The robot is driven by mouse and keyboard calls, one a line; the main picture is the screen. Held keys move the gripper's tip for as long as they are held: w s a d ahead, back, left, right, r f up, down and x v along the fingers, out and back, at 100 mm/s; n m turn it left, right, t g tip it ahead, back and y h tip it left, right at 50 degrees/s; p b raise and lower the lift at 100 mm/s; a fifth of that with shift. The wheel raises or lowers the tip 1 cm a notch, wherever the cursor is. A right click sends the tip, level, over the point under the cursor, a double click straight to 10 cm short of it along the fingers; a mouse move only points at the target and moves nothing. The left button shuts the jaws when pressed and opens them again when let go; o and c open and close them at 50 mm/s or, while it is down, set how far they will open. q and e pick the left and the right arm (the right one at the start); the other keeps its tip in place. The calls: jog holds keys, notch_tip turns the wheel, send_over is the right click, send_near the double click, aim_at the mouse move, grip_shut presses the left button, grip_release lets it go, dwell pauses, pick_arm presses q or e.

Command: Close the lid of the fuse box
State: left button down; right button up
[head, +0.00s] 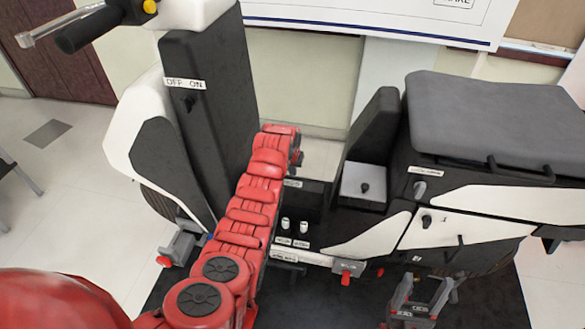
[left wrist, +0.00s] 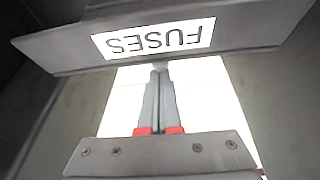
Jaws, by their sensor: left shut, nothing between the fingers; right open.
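In the left wrist view a grey plate labelled FUSES (left wrist: 255,33), seen upside down, crosses the top; it appears to be the fuse box lid. My left gripper (left wrist: 159,72) is shut and empty, its fingertips close to the plate's lower edge; I cannot tell whether they touch. In the head view my red left arm reaches into the rig's middle, and the left gripper (head: 297,157) is mostly hidden behind its wrist. The fuse box and the lid's angle cannot be made out there. My right gripper (head: 428,284) is open and empty at the lower right, beside the rig.
A dark upright column (head: 205,115) with an OFF ON label stands left of my left arm. An upright dark panel (head: 377,125) and two small white cylinders (head: 294,226) are right of the arm.

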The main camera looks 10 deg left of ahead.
aim_at(289, 182)
pick_arm(q)
jog(key=shift+s+r+p, duration=0.25)
jog(key=shift+p, duration=0.7)
jog(key=s+t+p, duration=0.2)
jog(key=p, duration=0.4)
jog(key=shift+s+r+p, duration=0.2)
jog(key=shift+p, duration=0.1)
jog(key=shift+s+f+t+p, duration=0.1)
jog(key=shift+s+t+p, duration=0.5)
jog(key=shift+p, duration=0.05)
jog(key=shift+s+f+t, duration=0.15)
jog(key=shift+s+t, duration=0.15)
jog(key=shift+s, duration=0.15)
jog(key=shift+s+f+t, duration=0.1)
jog(key=shift+s+t, duration=0.25)
jog(key=shift+t, duration=0.05)
jog(key=s+f+t+b, duration=1)
jog(key=t+b, duration=0.4)
jog(key=b, duration=1)
jog(key=shift+s, duration=0.85)
